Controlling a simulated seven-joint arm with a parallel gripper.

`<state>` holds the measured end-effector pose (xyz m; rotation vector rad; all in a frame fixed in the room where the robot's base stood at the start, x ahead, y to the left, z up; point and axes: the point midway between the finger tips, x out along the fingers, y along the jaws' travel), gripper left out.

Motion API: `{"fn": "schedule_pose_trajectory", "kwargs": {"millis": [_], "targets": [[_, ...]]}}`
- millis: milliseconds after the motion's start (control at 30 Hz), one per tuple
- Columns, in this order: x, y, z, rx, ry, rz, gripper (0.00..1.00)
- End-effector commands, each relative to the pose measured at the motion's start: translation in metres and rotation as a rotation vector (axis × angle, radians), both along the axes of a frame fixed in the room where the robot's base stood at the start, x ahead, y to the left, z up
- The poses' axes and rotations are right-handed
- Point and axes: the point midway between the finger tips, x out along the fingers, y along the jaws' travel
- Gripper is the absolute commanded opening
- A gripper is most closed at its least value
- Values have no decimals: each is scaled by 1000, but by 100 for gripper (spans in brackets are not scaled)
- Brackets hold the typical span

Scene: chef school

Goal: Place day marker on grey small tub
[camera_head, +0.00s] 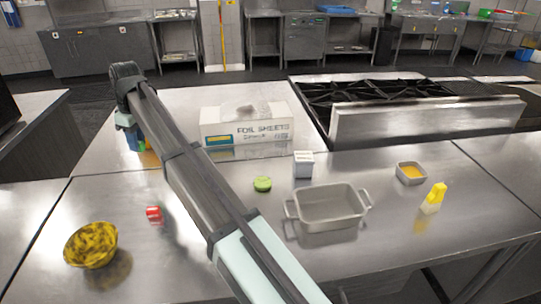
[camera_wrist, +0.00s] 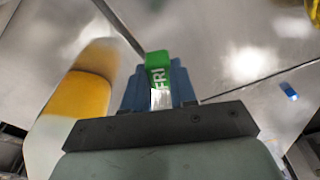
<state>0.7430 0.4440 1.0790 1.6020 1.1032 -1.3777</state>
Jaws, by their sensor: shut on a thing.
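A green day marker with white letters "FRI" (camera_wrist: 158,68) stands between the two blue fingers of my gripper (camera_wrist: 160,92) in the wrist view. My gripper is shut on it. In the head view my gripper (camera_head: 133,138) is at the far left of the counter, partly behind my arm, and the marker cannot be made out there. A small grey tub with orange contents (camera_head: 411,173) sits at the right of the counter, far from my gripper. A small pale square container (camera_head: 303,164) stands nearer the middle.
A grey two-handled dish (camera_head: 328,208), a green round item (camera_head: 262,184) and a yellow-topped item (camera_head: 433,198) stand on the counter. A foil sheets box (camera_head: 246,126) is behind. A yellow bowl (camera_head: 91,245) and red item (camera_head: 154,213) are front left. An orange-and-white container (camera_wrist: 78,95) is beside my gripper.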

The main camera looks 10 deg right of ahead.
Motion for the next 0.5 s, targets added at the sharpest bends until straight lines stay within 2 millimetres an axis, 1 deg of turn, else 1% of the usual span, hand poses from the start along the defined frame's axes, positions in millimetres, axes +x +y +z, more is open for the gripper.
{"fn": "schedule_pose_trajectory", "kwargs": {"millis": [33, 167, 200, 367, 400, 467, 500], "targets": [[11, -20, 3, 0, 0, -27, 0], [31, -66, 11, 0, -1, -89, 0], [37, -80, 13, 0, 0, -107, 0], [55, -139, 21, 1, -1, -183, 0], [59, -154, 23, 0, -1, -202, 0], [64, -176, 27, 0, -1, -231, 0], [66, -192, 29, 0, -1, -250, 0]]}}
